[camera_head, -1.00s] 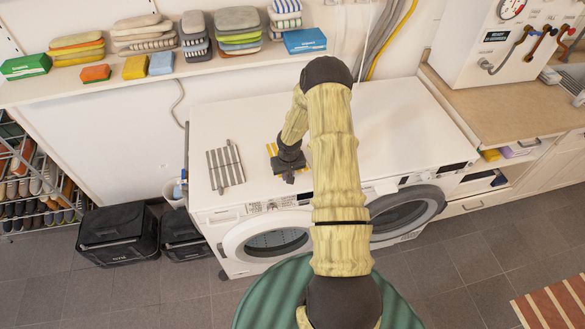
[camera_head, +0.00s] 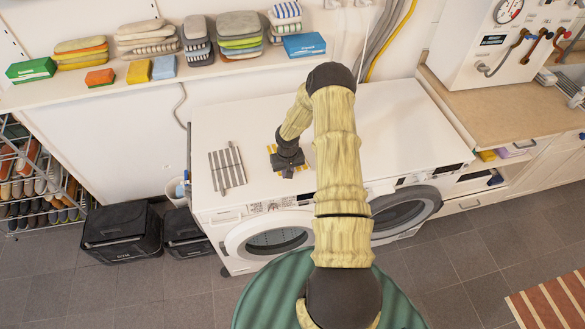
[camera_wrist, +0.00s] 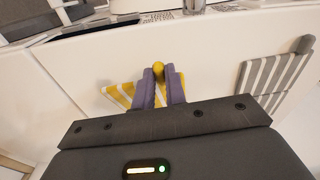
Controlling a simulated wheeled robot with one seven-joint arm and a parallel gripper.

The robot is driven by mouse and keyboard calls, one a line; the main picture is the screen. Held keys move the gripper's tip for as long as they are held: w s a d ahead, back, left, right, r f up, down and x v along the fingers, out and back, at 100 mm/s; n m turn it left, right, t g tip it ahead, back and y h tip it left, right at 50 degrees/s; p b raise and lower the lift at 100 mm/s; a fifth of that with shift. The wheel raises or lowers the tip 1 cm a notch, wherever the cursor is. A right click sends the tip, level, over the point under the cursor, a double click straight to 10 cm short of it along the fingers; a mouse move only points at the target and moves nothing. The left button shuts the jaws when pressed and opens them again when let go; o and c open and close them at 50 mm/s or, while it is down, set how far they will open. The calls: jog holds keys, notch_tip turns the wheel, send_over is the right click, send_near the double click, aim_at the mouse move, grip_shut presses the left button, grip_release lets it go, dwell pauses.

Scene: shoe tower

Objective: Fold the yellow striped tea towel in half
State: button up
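The yellow and white striped tea towel (camera_head: 271,149) lies on the white machine top, mostly hidden under my gripper (camera_head: 288,172) in the head view. In the wrist view, striped parts of the towel (camera_wrist: 119,94) show on both sides of my gripper (camera_wrist: 159,70). Its two purple fingers point at the towel with a narrow gap between their tips. A small rounded yellow bit shows between the tips. I cannot tell whether it is pinched cloth or a separate thing.
A grey and white striped towel (camera_head: 227,168) lies flat to the left on the same white top (camera_head: 395,120). The top is clear to the right. Folded towels (camera_head: 238,33) and small boxes stand on the shelf behind. A round machine door (camera_head: 405,208) stands open in front.

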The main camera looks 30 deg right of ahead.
jog(key=shift+r, duration=0.1)
dwell(0.3)
jog(key=shift+w+r+g+p, duration=0.15)
jog(key=shift+r+g+p, duration=0.1)
jog(key=shift+r+p, duration=0.25)
jog(key=shift+w+r+g+p, duration=0.15)
jog(key=shift+r+g+p, duration=0.1)
jog(key=shift+r+p, duration=0.25)
jog(key=shift+w+d+r, duration=0.1)
jog(key=shift+w+r, duration=0.05)
jog(key=shift+r, duration=0.25)
jog(key=shift+w+r+g+p, duration=0.1)
jog(key=shift+r+g+p, duration=0.3)
jog(key=shift+r+g, duration=0.15)
jog(key=shift+r, duration=0.1)
jog(key=shift+w+r+g+y, duration=0.25)
jog(key=shift+r+g+y, duration=0.1)
jog(key=shift+r, duration=0.6)
